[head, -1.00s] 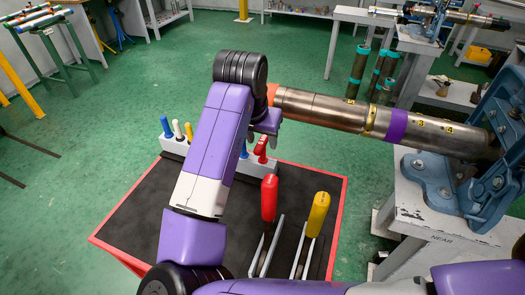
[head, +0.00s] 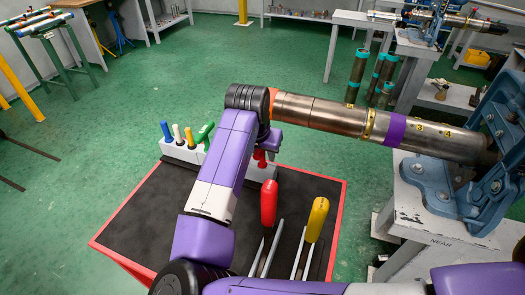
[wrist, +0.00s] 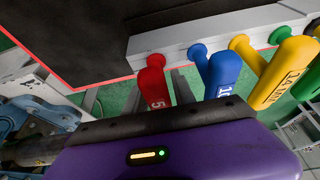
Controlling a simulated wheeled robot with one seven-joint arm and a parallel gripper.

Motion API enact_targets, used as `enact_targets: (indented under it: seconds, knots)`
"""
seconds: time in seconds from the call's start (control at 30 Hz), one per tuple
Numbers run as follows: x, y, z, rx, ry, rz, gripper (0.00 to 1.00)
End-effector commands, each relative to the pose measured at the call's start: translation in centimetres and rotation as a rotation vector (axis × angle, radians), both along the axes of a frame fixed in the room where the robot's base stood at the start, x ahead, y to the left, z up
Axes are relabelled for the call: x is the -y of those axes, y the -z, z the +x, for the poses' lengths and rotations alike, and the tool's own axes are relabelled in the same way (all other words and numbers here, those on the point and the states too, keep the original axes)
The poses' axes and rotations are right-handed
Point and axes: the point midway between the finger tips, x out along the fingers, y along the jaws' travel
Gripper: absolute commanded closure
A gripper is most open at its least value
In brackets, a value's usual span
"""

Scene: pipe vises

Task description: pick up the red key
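The red key (wrist: 154,88), marked 5, stands in the end slot of the white rack (wrist: 185,40) in the wrist view, beside the blue key (wrist: 220,75). In the head view a bit of the red key (head: 261,157) shows just below my wrist; the rest is hidden by my arm. My gripper (wrist: 138,92) is over this end of the rack, its grey fingers apart, one on each side of the red handle as seen from the wrist. Whether they touch it cannot be told. In the head view the fingers are hidden.
Yellow (wrist: 283,72) and green keys stand further along the rack. A steel pipe (head: 320,112) in a blue vise (head: 440,185) lies close right of my wrist.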

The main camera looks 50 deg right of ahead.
Motion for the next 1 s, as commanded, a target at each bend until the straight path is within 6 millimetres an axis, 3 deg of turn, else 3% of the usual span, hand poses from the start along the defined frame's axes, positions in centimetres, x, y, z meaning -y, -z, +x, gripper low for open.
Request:
enact_targets:
  seconds: [0.03,0.13,0.67,0.87,1.0]
  knots:
    - [0.0,0.0,0.0,0.000,0.000,0.000,0.81]
    - [0.0,0.0,0.0,0.000,0.000,0.000,1.00]
    - [0.0,-0.8,0.0,0.001,0.001,0.000,1.00]
    - [0.1,-3.3,0.0,0.004,0.002,-0.002,1.00]
    - [0.1,-6.0,0.0,0.004,0.003,-0.001,1.00]
